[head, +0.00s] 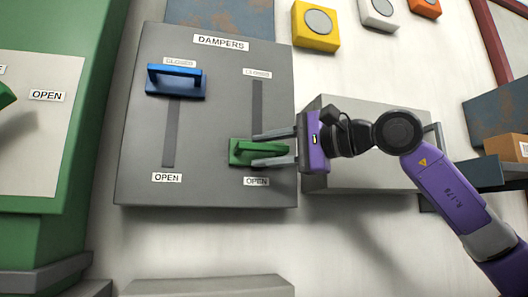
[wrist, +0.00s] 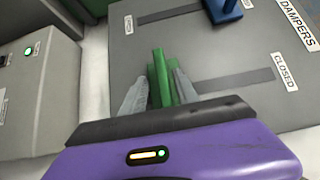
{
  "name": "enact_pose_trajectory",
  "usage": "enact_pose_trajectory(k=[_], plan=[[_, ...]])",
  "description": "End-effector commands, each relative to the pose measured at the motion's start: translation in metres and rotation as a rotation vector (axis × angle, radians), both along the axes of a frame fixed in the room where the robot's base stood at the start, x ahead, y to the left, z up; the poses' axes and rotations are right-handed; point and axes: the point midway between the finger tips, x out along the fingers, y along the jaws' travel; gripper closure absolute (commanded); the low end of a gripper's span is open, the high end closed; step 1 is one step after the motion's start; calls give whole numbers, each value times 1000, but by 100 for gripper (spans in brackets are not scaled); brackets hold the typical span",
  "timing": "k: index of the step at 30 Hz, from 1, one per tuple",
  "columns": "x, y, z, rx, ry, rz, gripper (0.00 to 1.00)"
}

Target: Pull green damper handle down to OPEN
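The green damper handle (head: 243,149) sits at the bottom end of the right slot on the grey dampers panel (head: 215,120), just above the right OPEN label (head: 256,182). My gripper (head: 262,149) reaches in from the right. Its fingers are apart, one above and one below the handle's bar. In the wrist view, the green handle (wrist: 159,72) lies between the two fingers (wrist: 158,85). The fingers look spread wider than the bar; contact is hard to tell. The right CLOSED label (head: 257,73) is at the slot's top.
A blue handle (head: 176,82) sits at the top of the left slot, by its CLOSED label. A grey box (head: 372,172) is mounted right of the panel, behind my arm. Yellow (head: 316,26), white and orange buttons are above. A green cabinet (head: 75,120) stands left.

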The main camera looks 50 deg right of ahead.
Motion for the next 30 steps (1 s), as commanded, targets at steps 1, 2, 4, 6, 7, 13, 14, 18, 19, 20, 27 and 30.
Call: enact_pose_trajectory(k=[1, 2, 4, 6, 7, 13, 14, 18, 19, 20, 27, 30], plan=[[-5, -2, 0, -1, -2, -2, 64], [-9, -3, 0, -1, -2, -3, 64], [-20, -5, -1, -1, -2, -3, 64], [-32, -8, -1, 0, -1, -4, 64], [-37, -9, -1, -1, -1, -4, 64], [-64, -13, -2, 0, 1, -2, 64], [-66, -14, -2, 1, 2, -3, 64], [-73, -15, -1, 1, 2, -1, 64], [-73, -15, -1, 1, 2, -1, 64], [-73, -14, -1, 1, 2, 0, 64], [-73, -15, -1, 1, 2, 0, 64], [-73, -15, -1, 1, 2, 0, 64]])
